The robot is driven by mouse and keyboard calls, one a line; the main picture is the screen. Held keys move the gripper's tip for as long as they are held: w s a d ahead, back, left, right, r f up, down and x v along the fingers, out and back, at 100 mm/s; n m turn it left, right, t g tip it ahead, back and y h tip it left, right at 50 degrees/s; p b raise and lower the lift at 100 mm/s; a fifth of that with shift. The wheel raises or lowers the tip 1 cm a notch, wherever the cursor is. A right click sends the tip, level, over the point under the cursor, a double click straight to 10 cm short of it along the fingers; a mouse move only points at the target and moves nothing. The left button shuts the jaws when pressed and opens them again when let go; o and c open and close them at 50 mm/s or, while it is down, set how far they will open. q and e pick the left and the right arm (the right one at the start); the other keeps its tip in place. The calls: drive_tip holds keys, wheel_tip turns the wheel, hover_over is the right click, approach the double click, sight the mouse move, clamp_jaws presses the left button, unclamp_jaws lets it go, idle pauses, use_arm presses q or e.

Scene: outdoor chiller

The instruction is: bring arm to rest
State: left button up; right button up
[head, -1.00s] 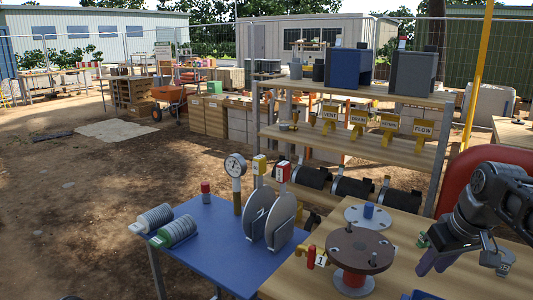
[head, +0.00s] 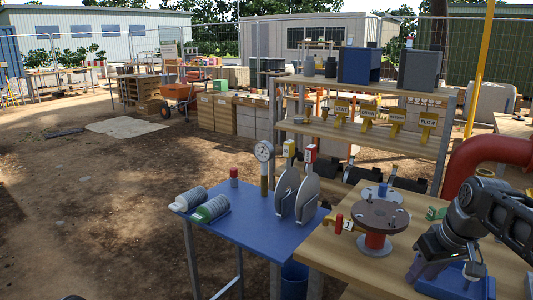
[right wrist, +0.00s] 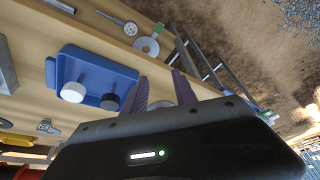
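My right arm comes in from the right in the head view, and its gripper (head: 428,270) points down over the front part of the wooden table (head: 340,248), beside a blue tray (head: 452,284). In the right wrist view its two purple-grey fingers (right wrist: 160,92) stand apart with nothing seen between them. The blue tray (right wrist: 112,72) shows there too, left of the fingers, with a white knob-like piece (right wrist: 72,92) and a dark one (right wrist: 110,101) on it. My left gripper is not in view.
A red-based brown flange (head: 383,213) stands left of the right gripper. A blue table (head: 255,225) holds a gauge (head: 264,152), upright grey discs and ribbed cylinders. A shelf (head: 370,140) with yellow signs stands behind. A red pipe (head: 480,155) curves at the right.

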drive_tip(key=s+a+f+g+y+p, duration=0.1)
drive_tip(key=a+f, duration=0.5)
drive_tip(key=f, duration=0.4)
drive_tip(key=s+a+f+m+y, duration=0.1)
drive_tip(key=a+f, duration=0.5)
drive_tip(key=f, duration=0.4)
drive_tip(key=s+a+f+g+y+p, duration=0.1)
drive_tip(key=a+f, duration=0.5)
drive_tip(key=f, duration=0.3)
drive_tip(key=s+a+f, duration=0.3)
drive_tip(key=s+f, duration=0.1)
drive_tip(key=s, duration=0.3)
drive_tip(key=s+a+f+m, duration=0.1)
drive_tip(key=s+a+f, duration=0.3)
drive_tip(key=s, duration=0.3)
drive_tip(key=s+a+f+m+g, duration=0.1)
drive_tip(key=s+a+f, duration=0.2)
drive_tip(key=s+f, duration=0.2)
drive_tip(key=s, duration=0.2)
drive_tip(key=shift+s+a+p, duration=0.15)
drive_tip(key=shift+s+p, duration=0.15)
drive_tip(key=shift+p, duration=0.1)
drive_tip(key=shift+f, duration=0.1)
